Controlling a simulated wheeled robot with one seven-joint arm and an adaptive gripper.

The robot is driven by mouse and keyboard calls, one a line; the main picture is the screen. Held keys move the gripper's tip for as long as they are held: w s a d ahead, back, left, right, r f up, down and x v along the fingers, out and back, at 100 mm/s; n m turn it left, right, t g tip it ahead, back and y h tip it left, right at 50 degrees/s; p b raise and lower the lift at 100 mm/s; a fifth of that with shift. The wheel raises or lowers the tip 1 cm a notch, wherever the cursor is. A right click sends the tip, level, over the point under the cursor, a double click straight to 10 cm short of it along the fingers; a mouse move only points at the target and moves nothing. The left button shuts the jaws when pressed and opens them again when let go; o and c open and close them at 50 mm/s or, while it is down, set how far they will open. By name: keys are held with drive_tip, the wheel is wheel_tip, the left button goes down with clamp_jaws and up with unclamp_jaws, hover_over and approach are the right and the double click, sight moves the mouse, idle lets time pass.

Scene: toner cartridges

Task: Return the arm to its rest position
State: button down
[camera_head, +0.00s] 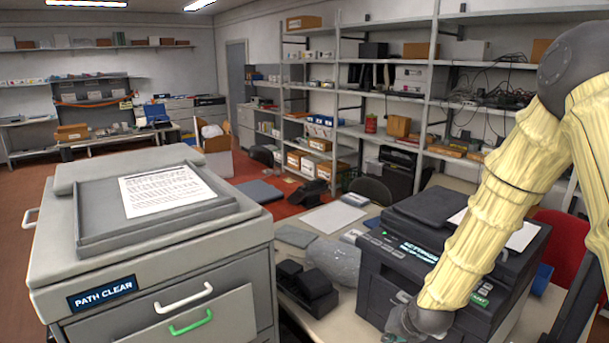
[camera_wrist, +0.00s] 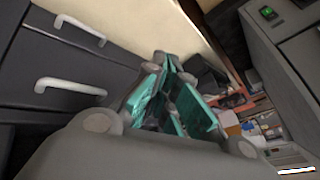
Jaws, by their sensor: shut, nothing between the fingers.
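My arm, in a pale yellow sleeve, comes in from the right in the head view and bends down in front of the black printer (camera_head: 425,245). Its grey wrist end is low at the frame's bottom, and the fingers are out of that view. In the wrist view my gripper (camera_wrist: 167,66) shows teal finger pads drawn together at the tips, shut and empty. It points past dark drawers (camera_wrist: 55,55) with white handles, beside a pale table edge (camera_wrist: 205,38). Whether it touches anything cannot be told.
A grey cabinet (camera_head: 150,262) with a "PATH CLEAR" sign and a paper-bearing tray (camera_head: 95,232) stands at left. A stapler-like black device (camera_head: 303,283) and a grey rounded thing (camera_head: 335,262) lie on the table between cabinet and printer.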

drive_tip(key=s+f+n+g+b, duration=0.2)
drive_tip(key=s+f+g+b, duration=0.1)
drive_tip(key=s+f, duration=1.7)
drive_tip(key=s+f+n+g+b, duration=0.1)
drive_tip(key=s+f, duration=0.4)
drive_tip(key=s, duration=0.4)
drive_tip(key=s+f+n+g+h+b, duration=0.1)
drive_tip(key=s+f, duration=0.4)
drive_tip(key=s, duration=0.5)
drive_tip(key=shift+d+f+g+h, duration=0.2)
drive_tip(key=shift+f+g+h, duration=0.1)
drive_tip(key=shift+g, duration=0.3)
